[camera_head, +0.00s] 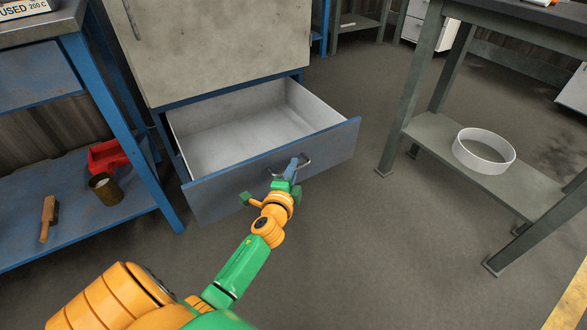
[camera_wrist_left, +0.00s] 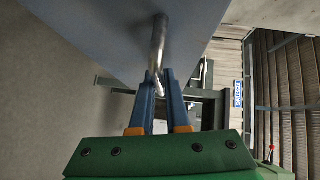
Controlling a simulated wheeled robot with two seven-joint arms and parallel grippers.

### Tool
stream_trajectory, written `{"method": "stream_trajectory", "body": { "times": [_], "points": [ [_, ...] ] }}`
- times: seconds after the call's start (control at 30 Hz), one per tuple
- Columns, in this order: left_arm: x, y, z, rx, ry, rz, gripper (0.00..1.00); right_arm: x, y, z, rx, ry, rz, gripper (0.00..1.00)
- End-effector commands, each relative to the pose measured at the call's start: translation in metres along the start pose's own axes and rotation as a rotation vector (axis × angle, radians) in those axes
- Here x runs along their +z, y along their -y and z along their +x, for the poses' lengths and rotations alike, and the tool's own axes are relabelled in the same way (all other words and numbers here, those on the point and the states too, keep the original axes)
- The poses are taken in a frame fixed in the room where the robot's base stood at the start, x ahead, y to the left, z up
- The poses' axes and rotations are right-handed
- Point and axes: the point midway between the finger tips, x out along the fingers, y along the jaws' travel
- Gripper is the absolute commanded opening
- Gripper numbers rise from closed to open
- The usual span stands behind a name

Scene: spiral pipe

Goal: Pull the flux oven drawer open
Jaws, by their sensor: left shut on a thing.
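The flux oven drawer (camera_head: 215,194) stands pulled out from the lower part of the grey and blue oven cabinet (camera_head: 215,48). Its pale inside is empty where I can see it. A metal bar handle (camera_head: 306,161) is on the drawer's blue front. My left gripper (camera_head: 290,170) is at this handle, with its blue fingers shut on it. In the left wrist view the two fingertips (camera_wrist_left: 163,82) meet around the handle bar (camera_wrist_left: 158,45), close to the drawer front (camera_wrist_left: 110,30). My right gripper is not in view.
A blue shelf rack (camera_head: 90,220) at the left holds a red bin (camera_head: 107,155), a tin (camera_head: 106,189) and a brush (camera_head: 48,219). A grey table (camera_head: 425,130) at the right bears a white ring (camera_head: 484,151) on its lower shelf. The floor (camera_head: 350,240) before the drawer is clear.

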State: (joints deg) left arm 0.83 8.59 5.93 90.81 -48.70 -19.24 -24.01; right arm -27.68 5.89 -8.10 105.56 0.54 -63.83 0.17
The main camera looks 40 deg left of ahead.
Motion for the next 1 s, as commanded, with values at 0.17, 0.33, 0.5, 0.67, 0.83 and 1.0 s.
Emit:
{"method": "stream_trajectory", "body": {
  "times": [0.17,0.33,0.5,0.67,0.83,1.0],
  "points": [
    [-0.001,0.001,0.0,-0.002,-0.002,-0.001,0.0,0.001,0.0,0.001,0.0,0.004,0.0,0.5],
    [-0.001,0.001,0.0,-0.002,-0.002,-0.001,0.0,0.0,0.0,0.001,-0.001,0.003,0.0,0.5],
    [-0.001,0.001,0.0,-0.002,-0.002,-0.001,0.33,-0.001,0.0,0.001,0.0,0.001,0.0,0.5],
    [0.0,0.001,0.0,-0.002,-0.001,-0.001,0.43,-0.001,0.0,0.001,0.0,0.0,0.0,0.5],
    [0.0,0.001,-0.001,-0.001,-0.001,-0.001,0.43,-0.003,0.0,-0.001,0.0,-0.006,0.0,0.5],
    [-0.001,0.002,-0.031,0.002,0.0,-0.003,0.43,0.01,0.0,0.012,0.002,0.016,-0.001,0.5]
  ]
}}
